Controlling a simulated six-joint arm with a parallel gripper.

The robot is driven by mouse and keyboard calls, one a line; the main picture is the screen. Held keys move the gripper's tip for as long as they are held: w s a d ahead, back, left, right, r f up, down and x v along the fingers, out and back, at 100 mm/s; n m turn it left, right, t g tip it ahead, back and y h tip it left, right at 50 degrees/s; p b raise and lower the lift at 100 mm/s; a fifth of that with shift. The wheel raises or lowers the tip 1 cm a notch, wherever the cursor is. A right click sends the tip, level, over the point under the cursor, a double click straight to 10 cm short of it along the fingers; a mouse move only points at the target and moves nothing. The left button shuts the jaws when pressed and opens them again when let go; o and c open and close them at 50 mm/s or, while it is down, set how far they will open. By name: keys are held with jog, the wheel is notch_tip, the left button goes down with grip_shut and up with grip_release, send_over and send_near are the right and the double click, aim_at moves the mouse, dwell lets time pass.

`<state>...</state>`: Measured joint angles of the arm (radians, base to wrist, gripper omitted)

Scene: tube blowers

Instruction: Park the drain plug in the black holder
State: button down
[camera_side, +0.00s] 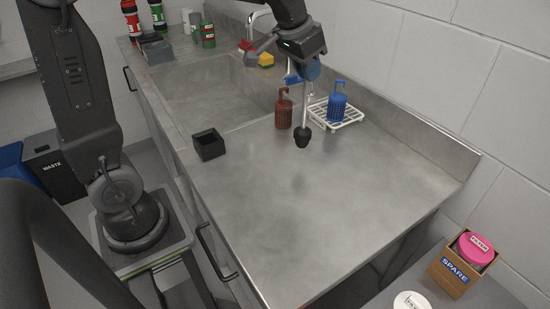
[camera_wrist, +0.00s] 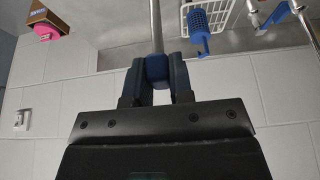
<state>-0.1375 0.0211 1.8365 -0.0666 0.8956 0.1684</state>
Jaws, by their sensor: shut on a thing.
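My gripper (camera_wrist: 157,74) is shut on the blue grip (camera_wrist: 156,67) of a thin pale rod (camera_wrist: 155,25). In the side view the blue grip (camera_side: 312,70) is just under my gripper, with the rod hanging near upright below it. A dark rounded plug (camera_side: 302,138) is at the rod's lower end, seemingly the drain plug; I cannot tell exactly how high it is over the counter. The black holder (camera_side: 209,145), a small open square box, stands on the counter to the left of the plug, near the front edge, and looks empty.
A red perforated basket (camera_side: 283,112) stands close behind the plug. A blue one (camera_side: 337,104) sits on a white rack (camera_side: 349,117) to the right. The sink (camera_side: 205,95) lies behind the holder. The counter's near right part (camera_side: 300,220) is clear.

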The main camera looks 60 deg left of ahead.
jog(key=s+a+r+n+g+y, duration=0.1)
jog(key=s+a+r+n+y, duration=0.15)
jog(key=s+a+n, duration=1.1)
jog(key=s+a+f+m, duration=0.4)
jog(key=s+f, duration=0.1)
jog(key=f, duration=0.3)
jog(key=shift+y, duration=0.35)
jog(key=shift+f+m, duration=0.1)
jog(key=shift+m, duration=0.15)
jog(key=c, duration=1)
grip_release()
